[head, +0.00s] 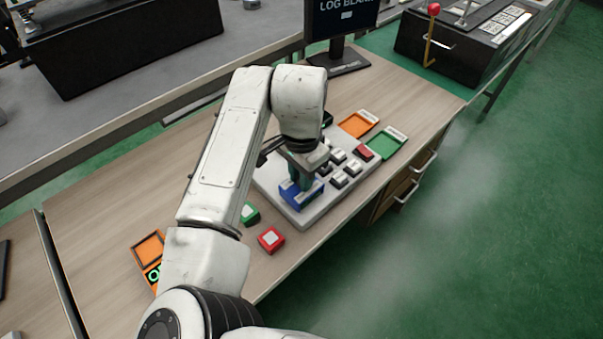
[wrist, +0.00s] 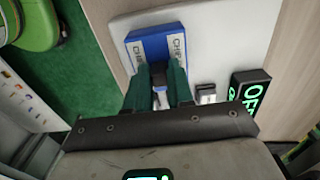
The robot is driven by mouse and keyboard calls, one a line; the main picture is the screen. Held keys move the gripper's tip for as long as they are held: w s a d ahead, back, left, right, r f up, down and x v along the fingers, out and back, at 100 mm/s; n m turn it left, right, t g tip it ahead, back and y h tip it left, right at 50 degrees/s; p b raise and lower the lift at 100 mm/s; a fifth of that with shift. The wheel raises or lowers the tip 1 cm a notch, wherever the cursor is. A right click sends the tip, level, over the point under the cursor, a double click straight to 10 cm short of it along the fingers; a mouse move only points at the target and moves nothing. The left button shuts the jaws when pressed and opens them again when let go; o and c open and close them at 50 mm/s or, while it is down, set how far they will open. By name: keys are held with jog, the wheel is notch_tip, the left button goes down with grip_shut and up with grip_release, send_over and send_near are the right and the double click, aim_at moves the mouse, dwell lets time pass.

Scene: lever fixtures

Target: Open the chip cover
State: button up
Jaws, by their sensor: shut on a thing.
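The chip cover (head: 301,192) is a blue box on the pale grey panel (head: 313,211), at its near edge in the head view. My gripper (head: 303,175) points down at the cover. In the wrist view its two green fingers (wrist: 161,80) are closed on a small dark part at the cover, likely its handle. The cover looks down on the panel. My gripper hides its middle, and I cannot tell whether it is lifted at all.
Several white switches (head: 340,180) and a red one (head: 364,152) stand right of my gripper. Orange (head: 358,125) and green (head: 385,145) trays lie behind. A lit sign (wrist: 250,91) is near the panel edge.

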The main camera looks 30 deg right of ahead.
grip_shut()
jog(key=shift+w, duration=0.1)
jog(key=w, duration=0.2)
jog(key=w+a, duration=0.1)
jog(key=w, duration=0.2)
jog(key=w+a, duration=0.1)
jog(key=w, duration=0.1)
jog(key=shift+w, duration=0.4)
jog(key=shift+w+a, duration=0.25)
jog(key=shift+w, duration=0.25)
jog(key=o, duration=0.6)
grip_release()
jog(key=shift+w, duration=0.1)
